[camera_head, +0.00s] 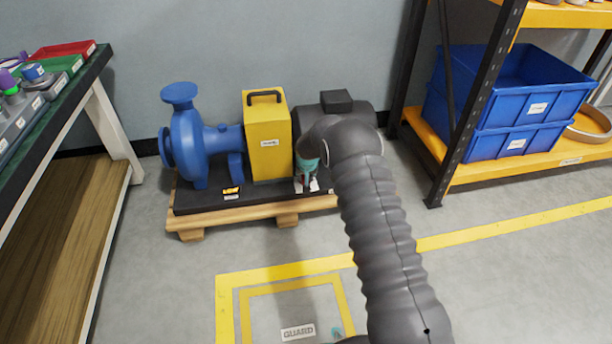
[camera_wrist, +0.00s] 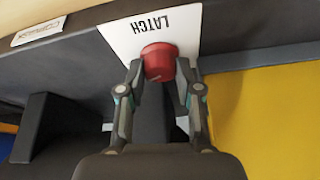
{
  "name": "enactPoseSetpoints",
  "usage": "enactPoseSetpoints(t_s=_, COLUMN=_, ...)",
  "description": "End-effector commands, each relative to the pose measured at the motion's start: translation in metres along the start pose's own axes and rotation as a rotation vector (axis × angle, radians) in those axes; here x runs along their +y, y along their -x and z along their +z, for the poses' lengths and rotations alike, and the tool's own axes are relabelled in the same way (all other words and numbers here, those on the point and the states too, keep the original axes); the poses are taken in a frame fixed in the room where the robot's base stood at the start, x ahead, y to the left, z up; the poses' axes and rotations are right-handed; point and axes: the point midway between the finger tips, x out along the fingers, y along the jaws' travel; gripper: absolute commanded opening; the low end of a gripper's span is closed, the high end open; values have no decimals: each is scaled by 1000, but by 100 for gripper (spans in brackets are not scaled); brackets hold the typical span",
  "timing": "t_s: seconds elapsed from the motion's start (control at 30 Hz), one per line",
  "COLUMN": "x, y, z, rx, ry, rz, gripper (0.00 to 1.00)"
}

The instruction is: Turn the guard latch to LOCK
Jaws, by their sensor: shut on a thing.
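The guard latch is a red round knob (camera_wrist: 158,62) in front of a white plate (camera_wrist: 120,38) marked LATCH in the wrist view, where the lettering appears upside down. My gripper (camera_wrist: 163,75) is shut on the knob, one finger on each side. No LOCK mark is readable. The guard is a yellow box (camera_head: 268,143) with a black handle, standing upright between the blue pump and the dark motor. In the head view my gripper (camera_head: 307,172) is low beside the guard's right side, over a small white plate. The knob is hidden there by my arm.
A blue pump (camera_head: 200,140) and dark motor (camera_head: 362,108) share the black base on a wooden pallet (camera_head: 250,214). A workbench (camera_head: 75,95) is at left, a shelf with blue bins (camera_head: 530,95) at right. The floor area marked GUARD (camera_head: 298,332) looks clear.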

Motion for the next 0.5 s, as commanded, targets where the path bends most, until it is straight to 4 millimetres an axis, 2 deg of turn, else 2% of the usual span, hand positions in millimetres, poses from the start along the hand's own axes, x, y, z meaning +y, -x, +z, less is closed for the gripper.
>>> enactPoseSetpoints(t_s=0.5, x=3, y=-1, z=0, rx=-16, ry=354, rz=-149, gripper=0)
